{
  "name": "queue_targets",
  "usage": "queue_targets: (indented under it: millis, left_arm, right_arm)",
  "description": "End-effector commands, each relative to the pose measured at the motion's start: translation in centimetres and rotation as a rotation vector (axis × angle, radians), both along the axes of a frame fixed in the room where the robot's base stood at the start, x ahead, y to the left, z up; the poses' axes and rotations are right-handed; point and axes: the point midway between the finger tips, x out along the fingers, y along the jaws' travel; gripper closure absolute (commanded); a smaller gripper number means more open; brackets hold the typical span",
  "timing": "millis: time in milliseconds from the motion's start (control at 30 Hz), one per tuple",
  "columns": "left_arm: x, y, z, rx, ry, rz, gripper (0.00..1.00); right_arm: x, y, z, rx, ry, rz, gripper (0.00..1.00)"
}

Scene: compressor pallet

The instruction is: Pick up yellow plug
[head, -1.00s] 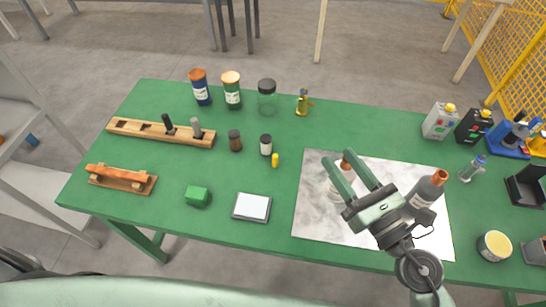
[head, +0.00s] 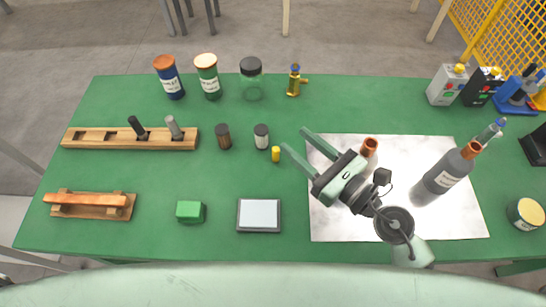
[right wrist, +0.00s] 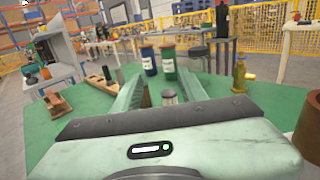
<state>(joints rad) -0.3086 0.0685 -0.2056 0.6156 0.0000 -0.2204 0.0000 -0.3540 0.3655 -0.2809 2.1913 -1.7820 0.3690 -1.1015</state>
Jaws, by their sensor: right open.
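The yellow plug (head: 276,155) is a small yellow cylinder standing on the green table, just left of the white marbled sheet. My right gripper (head: 293,139) is open and empty, with its two pale green fingers spread. Its fingertips are just right of and beyond the plug in the head view, and the plug is not between them. I cannot make out the plug there. My left gripper is not in view.
A grey-capped jar (head: 261,136) and a brown jar (head: 223,137) stand close behind and left of the plug. A grey-screened pad (head: 258,215) lies in front. A dark bottle (head: 446,172) stands on the white sheet (head: 330,222). Table between plug and pad is clear.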

Motion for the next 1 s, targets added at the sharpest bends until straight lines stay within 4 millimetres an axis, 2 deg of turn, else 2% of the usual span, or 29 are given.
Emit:
queue_targets:
  millis: [33, 100, 267, 500, 667, 733, 1000]
  left_arm:
    - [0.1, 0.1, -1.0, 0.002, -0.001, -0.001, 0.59]
    - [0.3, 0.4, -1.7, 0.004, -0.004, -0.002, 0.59]
    - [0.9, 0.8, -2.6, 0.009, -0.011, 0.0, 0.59]
    - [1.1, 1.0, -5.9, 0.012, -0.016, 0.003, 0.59]
    - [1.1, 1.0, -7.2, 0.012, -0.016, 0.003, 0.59]
    - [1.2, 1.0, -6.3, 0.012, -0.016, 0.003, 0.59]
    - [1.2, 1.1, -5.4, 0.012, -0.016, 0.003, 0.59]
  right_arm:
    - [0.0, 0.0, -0.9, 0.001, -0.001, 0.0, 0.58]
    - [0.0, 0.0, -1.6, 0.001, -0.001, 0.0, 0.58]
    - [0.0, 0.0, -2.9, 0.001, 0.001, 0.0, 0.58]
    - [0.0, 0.0, -8.0, 0.002, 0.004, -0.001, 0.58]
    - [0.0, 0.0, -10.3, 0.002, 0.002, -0.001, 0.58]
    - [0.5, 0.4, -9.6, 0.003, -0.001, -0.001, 0.58]
    - [2.4, 2.2, -9.4, 0.004, -0.001, -0.001, 0.58]
